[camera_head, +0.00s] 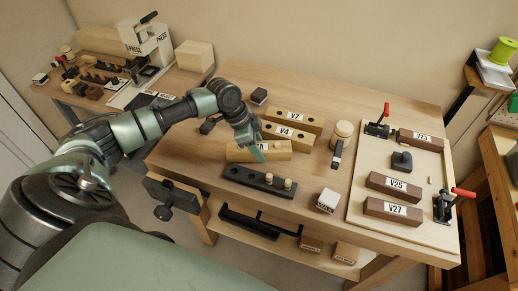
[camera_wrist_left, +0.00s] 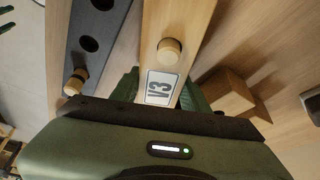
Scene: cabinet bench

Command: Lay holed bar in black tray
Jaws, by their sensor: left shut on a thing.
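My left gripper (camera_head: 257,148) is shut on a pale wooden bar (camera_head: 238,153), close to its label. In the left wrist view the green fingers (camera_wrist_left: 165,92) sit on both sides of this bar (camera_wrist_left: 182,22), which is marked V3 and shows a round wooden peg end near the label. I cannot tell whether the bar is clear of the bench. Two pale bars with dark holes, V4 (camera_head: 285,135) and V7 (camera_head: 295,119), lie behind it. A black tray-like thing (camera_head: 248,222) shows on the shelf below the bench top. My right gripper is not in view.
A dark holed block (camera_head: 250,180) with pale pegs lies in front of the bar. The bench's front edge is near.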

